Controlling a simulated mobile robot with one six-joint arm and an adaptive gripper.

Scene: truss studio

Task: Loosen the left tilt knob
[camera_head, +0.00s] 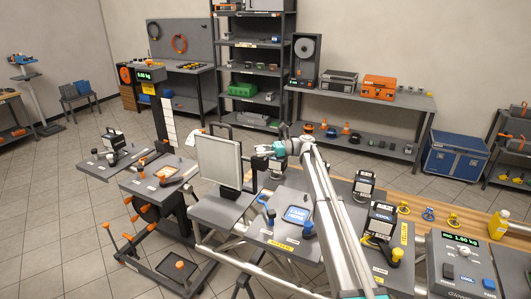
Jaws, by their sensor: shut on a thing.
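A pale square light panel (219,160) stands upright in a dark frame on a grey platform (217,207), left of the picture's middle. My gripper (258,152) is at the panel's right-hand edge in the picture, at about mid-height. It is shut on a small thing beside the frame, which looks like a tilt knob. The fingers largely hide this knob, and I cannot make out its shape or how far it is turned. No knob shows clearly on the panel's other side.
My arm crosses the worktop to the right of the panel. On that worktop stand a blue-labelled device (297,217), black boxes (379,219) and a yellow bottle (498,225). A scale column (160,110) rises behind the panel at left. The tiled floor (60,220) is clear at left.

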